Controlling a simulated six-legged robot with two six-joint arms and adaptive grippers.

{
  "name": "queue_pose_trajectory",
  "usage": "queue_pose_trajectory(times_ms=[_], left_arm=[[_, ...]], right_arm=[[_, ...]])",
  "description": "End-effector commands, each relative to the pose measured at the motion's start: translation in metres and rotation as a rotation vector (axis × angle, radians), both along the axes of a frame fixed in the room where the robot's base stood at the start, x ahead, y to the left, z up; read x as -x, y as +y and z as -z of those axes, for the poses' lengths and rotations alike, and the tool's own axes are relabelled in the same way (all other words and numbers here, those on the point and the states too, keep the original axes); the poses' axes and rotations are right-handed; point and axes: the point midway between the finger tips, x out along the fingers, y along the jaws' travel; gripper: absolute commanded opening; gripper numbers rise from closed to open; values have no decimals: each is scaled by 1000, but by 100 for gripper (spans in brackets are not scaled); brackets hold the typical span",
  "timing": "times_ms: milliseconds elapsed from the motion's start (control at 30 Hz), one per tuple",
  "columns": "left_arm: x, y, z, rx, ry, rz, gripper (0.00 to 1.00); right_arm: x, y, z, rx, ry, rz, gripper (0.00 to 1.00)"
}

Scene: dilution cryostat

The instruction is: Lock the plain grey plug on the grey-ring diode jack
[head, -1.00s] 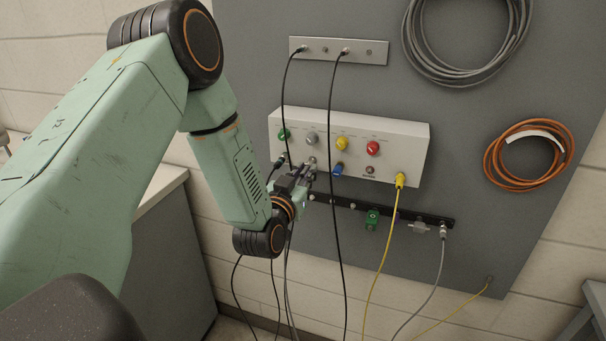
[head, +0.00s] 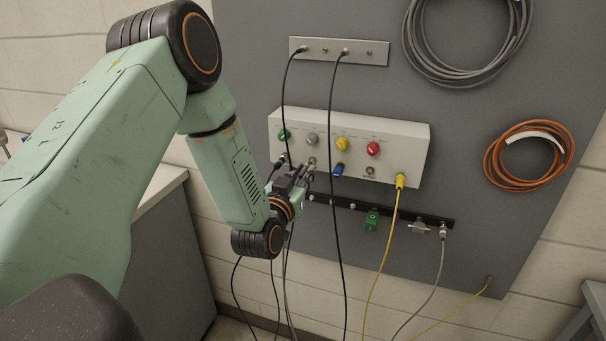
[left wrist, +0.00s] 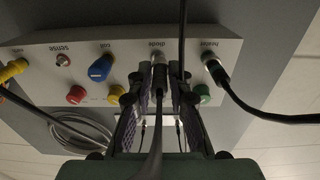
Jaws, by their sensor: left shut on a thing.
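The white jack box (head: 405,150) is mounted on the grey panel. Its diode jack (left wrist: 158,58) shows in the left wrist view, below the diode label in that upside-down picture. My left gripper (head: 308,172) is at the front of this jack and shut on the grey plug (left wrist: 159,80), whose grey cable (left wrist: 154,145) trails back between the fingers. The plug is in line with the jack and appears to meet it. The fingers hide much of the plug, and I cannot tell whether it is locked. My right gripper is not in view.
A dark plug (left wrist: 214,70) sits in the heater jack beside the gripper. A black cable (head: 334,130) hangs close by on the right. A blue plug (head: 338,170) and a yellow plug (head: 400,181) are further right. A black rail (head: 400,213) runs below.

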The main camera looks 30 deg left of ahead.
Motion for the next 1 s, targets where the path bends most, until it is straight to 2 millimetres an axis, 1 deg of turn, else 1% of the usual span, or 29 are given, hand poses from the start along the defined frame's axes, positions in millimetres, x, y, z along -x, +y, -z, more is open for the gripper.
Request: queue_pose_trajectory(times_ms=[500, 1000], left_arm=[[-12, 3, 0, 0, -1, -1, 0], [-13, 4, 1, 1, 2, -4, 0]], right_arm=[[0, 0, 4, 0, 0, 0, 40], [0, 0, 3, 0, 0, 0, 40]])
